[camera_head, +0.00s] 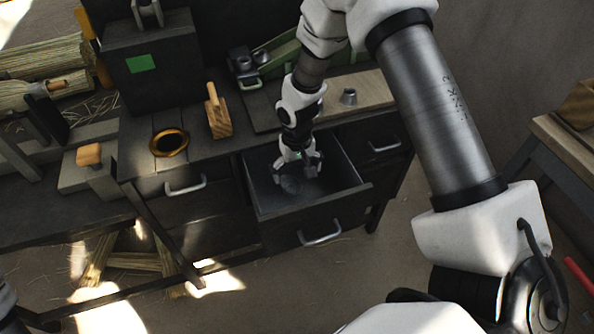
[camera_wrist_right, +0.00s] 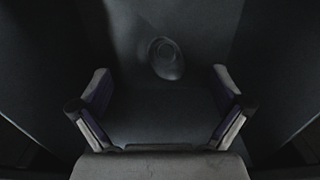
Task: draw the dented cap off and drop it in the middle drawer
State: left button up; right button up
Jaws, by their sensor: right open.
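My right gripper (camera_head: 300,172) reaches down into the open middle drawer (camera_head: 310,222) of the dark bench. It is open and empty. A grey metal cap (camera_head: 291,185) lies on the drawer floor below the fingers. In the right wrist view the cap (camera_wrist_right: 166,58) lies beyond the spread fingertips, apart from both. It is too dark to tell whether it is dented. Another grey cap (camera_head: 348,97) stands on the pale board on the bench top. My left gripper is not in view.
A wooden block with a peg (camera_head: 219,115) and a brass-coloured ring (camera_head: 169,142) are on the bench top. A dark box with a green patch (camera_head: 141,64) stands behind. Straw bundles (camera_head: 45,58) lie at left. Drawers on both sides are shut.

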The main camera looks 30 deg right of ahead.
jog(key=shift+r, duration=0.15)
dwell(0.3)
notch_tip(320, 180, up, 12)
jog(key=p, duration=1)
